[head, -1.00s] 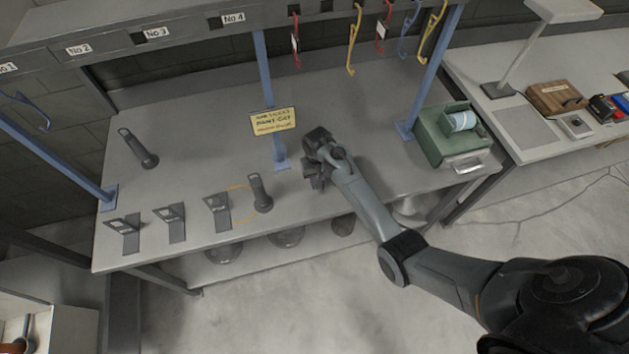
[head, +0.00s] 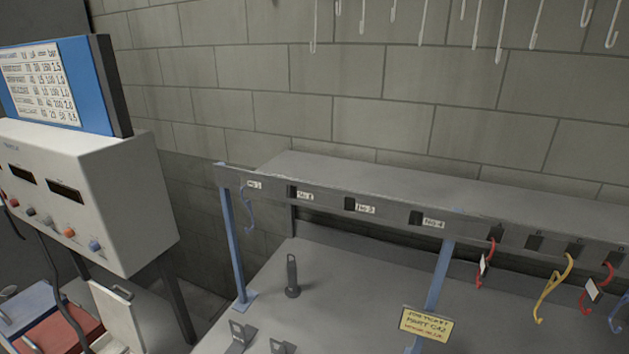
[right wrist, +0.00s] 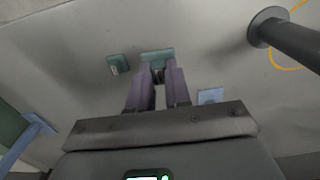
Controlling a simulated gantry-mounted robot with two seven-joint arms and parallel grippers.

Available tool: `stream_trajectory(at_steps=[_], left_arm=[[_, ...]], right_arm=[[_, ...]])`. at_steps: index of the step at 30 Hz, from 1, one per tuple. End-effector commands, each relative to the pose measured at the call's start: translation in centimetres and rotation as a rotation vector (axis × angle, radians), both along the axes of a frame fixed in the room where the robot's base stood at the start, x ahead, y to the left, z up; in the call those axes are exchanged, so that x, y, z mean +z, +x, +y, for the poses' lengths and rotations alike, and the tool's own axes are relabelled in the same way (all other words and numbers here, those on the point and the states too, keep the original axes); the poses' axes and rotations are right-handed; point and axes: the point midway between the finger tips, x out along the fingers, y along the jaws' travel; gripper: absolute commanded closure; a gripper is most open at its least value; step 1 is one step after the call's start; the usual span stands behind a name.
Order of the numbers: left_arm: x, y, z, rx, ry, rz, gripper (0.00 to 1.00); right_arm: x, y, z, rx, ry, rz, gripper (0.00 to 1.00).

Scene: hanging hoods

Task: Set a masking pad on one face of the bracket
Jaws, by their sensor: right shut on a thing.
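My right gripper (right wrist: 158,76) shows in the right wrist view, low over the grey bench. Its two purple-grey fingers are shut on a small teal-green pad (right wrist: 157,55) at their tips. A second teal-green pad (right wrist: 118,64) lies on the bench just left of it. In the head view two dark angled brackets, a left one (head: 240,335) and a right one (head: 281,348), stand on the bench at the bottom edge, partly cut off. My left gripper is in neither view.
A dark post with a round foot (right wrist: 266,27) stands right of my right gripper, by an orange ring (right wrist: 275,58). Blue rack uprights (head: 232,250) stand on the bench. Coloured hooks (head: 553,288) hang from the rail. Another dark post (head: 292,276) stands behind the brackets.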

Motion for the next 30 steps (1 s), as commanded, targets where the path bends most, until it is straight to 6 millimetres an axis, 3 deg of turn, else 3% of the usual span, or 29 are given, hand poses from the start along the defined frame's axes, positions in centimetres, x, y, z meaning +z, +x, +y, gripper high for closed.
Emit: stream_trajectory(at_steps=[18,30], left_arm=[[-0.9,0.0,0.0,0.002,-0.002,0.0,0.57],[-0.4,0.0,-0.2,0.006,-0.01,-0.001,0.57]], right_arm=[[-9.0,-0.1,0.0,-0.001,0.0,0.003,1.0],[-3.8,-0.5,-0.2,-0.001,0.0,-0.002,1.0]])
